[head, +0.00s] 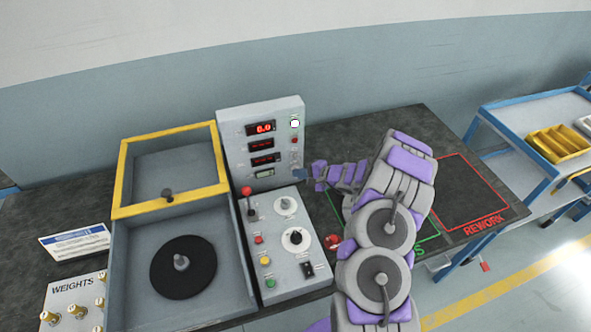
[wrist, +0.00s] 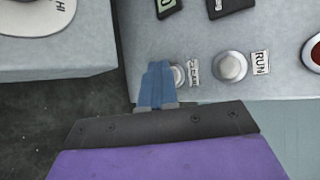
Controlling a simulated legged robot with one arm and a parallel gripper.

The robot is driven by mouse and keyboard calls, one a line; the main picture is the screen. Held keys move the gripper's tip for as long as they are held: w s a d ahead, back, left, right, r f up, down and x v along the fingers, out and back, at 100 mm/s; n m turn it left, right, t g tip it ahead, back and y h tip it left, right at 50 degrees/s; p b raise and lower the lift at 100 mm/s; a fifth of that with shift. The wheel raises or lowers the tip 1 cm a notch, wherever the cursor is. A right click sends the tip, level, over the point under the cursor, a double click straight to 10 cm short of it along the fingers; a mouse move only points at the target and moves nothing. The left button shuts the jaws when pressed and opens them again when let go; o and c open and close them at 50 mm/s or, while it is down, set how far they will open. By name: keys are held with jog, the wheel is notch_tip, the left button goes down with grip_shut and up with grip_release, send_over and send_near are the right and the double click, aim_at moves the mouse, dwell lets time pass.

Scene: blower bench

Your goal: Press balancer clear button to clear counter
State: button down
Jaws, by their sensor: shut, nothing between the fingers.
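The balancer's upright grey panel (head: 230,125) has red displays and a column of buttons on its right side. In the wrist view, the small pale clear button (wrist: 179,76) sits beside its label (wrist: 192,71), partly hidden by my fingers. My gripper (wrist: 157,68) has its blue fingers shut and empty, with the tips at the clear button's left edge. Whether they touch it cannot be told. In the head view my gripper (head: 299,174) is at the panel's lower right corner. The top display (head: 264,128) reads 0.0; the two below it show dashes.
Beside the clear button is the silver run button (wrist: 230,66), then a red button (wrist: 315,53). A sloped control box (head: 278,270) with knobs and a red-topped lever lies below the panel. A yellow-framed balancer guard (head: 120,175) stands left. The red-outlined rework area (head: 460,190) is empty.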

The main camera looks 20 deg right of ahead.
jog(key=shift+s+d+b, duration=0.1)
jog(key=shift+s+b, duration=0.4)
jog(key=shift+s, duration=0.25)
jog(key=shift+s, duration=0.1)
jog(key=shift+s+b, duration=1.05)
jog(key=shift+s, duration=1.35)
